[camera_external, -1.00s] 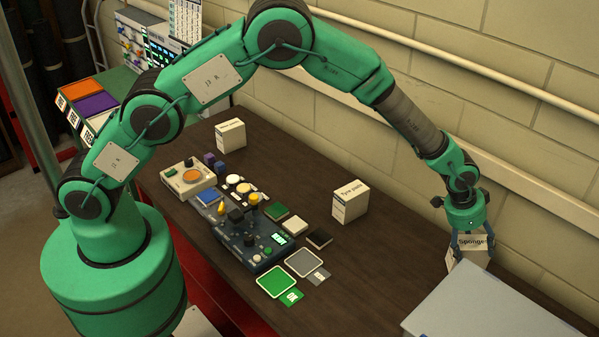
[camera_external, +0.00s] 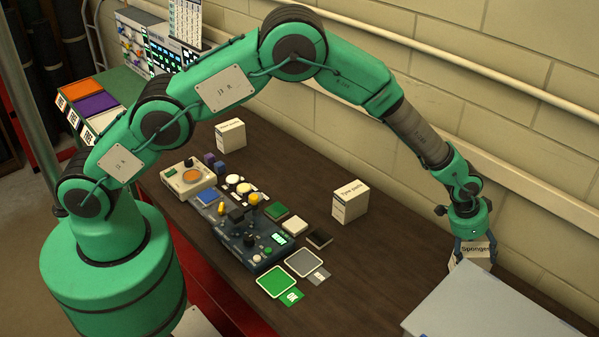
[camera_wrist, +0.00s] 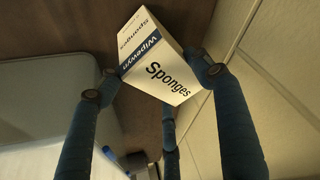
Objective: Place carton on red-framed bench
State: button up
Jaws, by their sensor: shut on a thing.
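A white sponges carton (camera_external: 474,251) is held in my gripper (camera_external: 473,260) at the right end of the dark-topped bench (camera_external: 385,262). The bench has a red frame (camera_external: 230,306) below. In the wrist view the carton (camera_wrist: 158,72) shows the word "Sponges" and a blue band, and sits tilted in the picture between the blue fingers of my gripper (camera_wrist: 156,82), which are shut on it. The carton's lower part is partly hidden in the external view, so I cannot tell whether it touches the bench top.
A large grey box (camera_external: 480,305) stands close in front of the carton. A wall (camera_external: 530,200) runs behind it. A tyre carton (camera_external: 350,202), another white carton (camera_external: 230,136) and a control panel (camera_external: 250,240) are farther left. Bare bench lies between the tyre carton and my gripper.

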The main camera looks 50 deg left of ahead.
jog(key=shift+f, duration=0.2)
jog(key=shift+f, duration=0.2)
jog(key=o, duration=1.6)
jog(key=shift+r, duration=0.2)
jog(key=shift+r, duration=0.15)
jog(key=v, duration=1.1)
jog(key=shift+s+a+r+b, duration=0.15)
jog(key=shift+r+b, duration=0.1)
jog(key=shift+b, duration=0.1)
